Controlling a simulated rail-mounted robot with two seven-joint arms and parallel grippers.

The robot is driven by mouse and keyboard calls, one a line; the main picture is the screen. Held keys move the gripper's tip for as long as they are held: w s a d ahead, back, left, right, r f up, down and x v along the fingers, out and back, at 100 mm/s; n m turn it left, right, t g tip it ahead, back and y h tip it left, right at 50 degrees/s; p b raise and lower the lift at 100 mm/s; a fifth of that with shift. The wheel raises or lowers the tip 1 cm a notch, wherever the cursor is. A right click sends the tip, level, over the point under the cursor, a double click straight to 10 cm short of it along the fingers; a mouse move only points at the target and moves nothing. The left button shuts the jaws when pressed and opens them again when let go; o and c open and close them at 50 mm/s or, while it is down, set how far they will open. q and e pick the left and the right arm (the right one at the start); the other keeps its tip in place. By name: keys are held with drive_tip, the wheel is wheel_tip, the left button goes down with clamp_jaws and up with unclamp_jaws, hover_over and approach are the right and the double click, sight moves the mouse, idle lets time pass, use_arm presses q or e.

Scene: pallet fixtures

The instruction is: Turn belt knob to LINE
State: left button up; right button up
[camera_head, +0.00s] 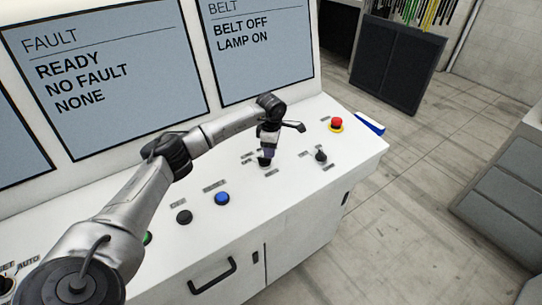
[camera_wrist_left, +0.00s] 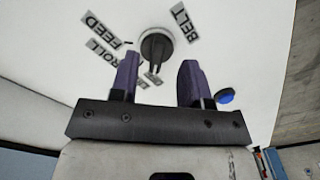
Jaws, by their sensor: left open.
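The black knob (camera_head: 265,162) under my left gripper stands on the sloped white console top (camera_head: 300,180). In the left wrist view this dark round knob (camera_wrist_left: 156,44) has a BELT label (camera_wrist_left: 180,22) on one side and FEED and ROLL labels (camera_wrist_left: 100,30) on the other. A LINE mark is not readable. My left gripper (camera_head: 266,150) points down at the knob. Its two purple fingers (camera_wrist_left: 159,62) are spread apart, with the knob between and just beyond the tips. I cannot tell whether they touch it. My right gripper is not in view.
A second black knob (camera_head: 320,156) and a red emergency button (camera_head: 336,122) are to the right. Blue (camera_head: 222,198) and black (camera_head: 184,216) buttons are to the left. One screen (camera_head: 258,50) reads BELT OFF, LAMP ON. Another (camera_head: 105,75) reads READY, NO FAULT.

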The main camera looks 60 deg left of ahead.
sight(265, 160)
use_arm(q)
drive_tip(key=shift+f, duration=2.15)
clamp_jaws()
